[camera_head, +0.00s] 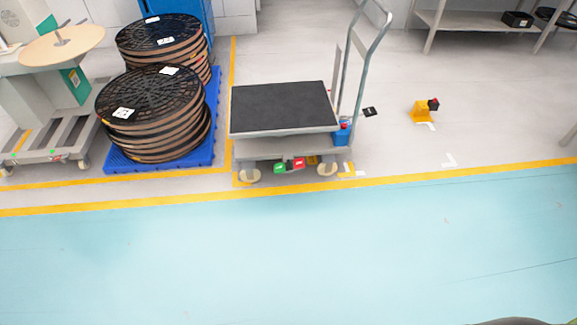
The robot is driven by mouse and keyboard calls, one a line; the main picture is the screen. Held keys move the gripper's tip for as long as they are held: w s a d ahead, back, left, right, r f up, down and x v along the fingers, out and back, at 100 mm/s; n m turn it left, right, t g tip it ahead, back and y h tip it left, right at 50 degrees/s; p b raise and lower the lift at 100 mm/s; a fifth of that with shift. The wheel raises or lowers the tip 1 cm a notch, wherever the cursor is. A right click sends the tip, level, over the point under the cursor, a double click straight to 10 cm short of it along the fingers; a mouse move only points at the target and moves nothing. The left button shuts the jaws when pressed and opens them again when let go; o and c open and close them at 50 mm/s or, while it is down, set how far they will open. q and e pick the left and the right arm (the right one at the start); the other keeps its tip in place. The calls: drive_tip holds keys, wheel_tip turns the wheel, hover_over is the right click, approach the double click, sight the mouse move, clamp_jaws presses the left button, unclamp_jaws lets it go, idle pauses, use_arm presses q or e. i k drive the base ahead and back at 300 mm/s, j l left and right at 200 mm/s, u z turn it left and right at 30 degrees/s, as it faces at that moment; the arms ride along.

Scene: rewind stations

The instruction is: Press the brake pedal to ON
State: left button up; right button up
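A platform cart (283,108) with a dark top and a grey upright handle stands on the grey floor, behind the yellow line. Low at its front edge, between two casters, is a brake pedal with a green part (279,168) on the left and a red part (298,164) on the right. The marks on the two parts are too small to read. I cannot tell which side is down. Neither of my grippers is in view, and nothing touches the pedal.
Stacked black reels (155,112) stand on a blue pallet (165,163) left of the cart. A yellow block (421,113) sits on the floor to the right. A shelf (475,22) is at the back right. The turquoise floor (280,250) in front is clear.

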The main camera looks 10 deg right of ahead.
sight(298, 163)
drive_tip(key=i+j, duration=0.4)
drive_tip(key=i, duration=0.2)
drive_tip(key=i+j+z, duration=0.1)
drive_tip(key=i+j, duration=0.25)
drive_tip(key=i, duration=0.25)
drive_tip(key=i+j, duration=0.45)
drive_tip(key=i, duration=0.15)
